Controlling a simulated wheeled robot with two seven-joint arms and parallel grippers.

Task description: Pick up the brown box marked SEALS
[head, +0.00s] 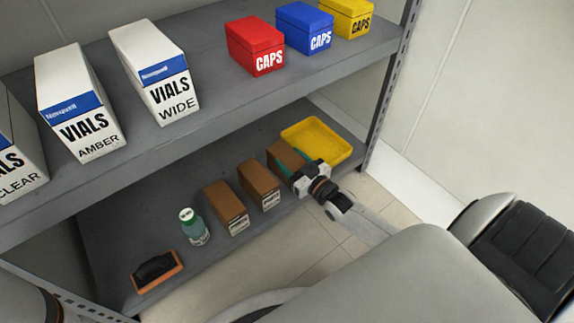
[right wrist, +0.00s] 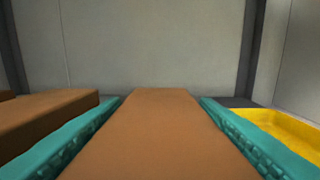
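Three brown boxes stand on the lower shelf: a left one (head: 226,207), a middle one (head: 260,184) and a right one (head: 285,155). Their small pale labels are too small to read, so I cannot tell which is SEALS. My right gripper (head: 306,176) is at the right box, its teal fingers on either side of it. In the right wrist view this box (right wrist: 160,135) lies between the two fingers; I cannot tell if they press on it. It appears to rest on the shelf. My left gripper is not in view.
A yellow tray (head: 326,134) is close right of the right box. A green-capped bottle (head: 194,228) and an orange-and-black brush-like item (head: 157,271) are farther left. The upper shelf (head: 205,75) overhangs, with VIALS and CAPS boxes. A metal post (head: 385,95) stands at right.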

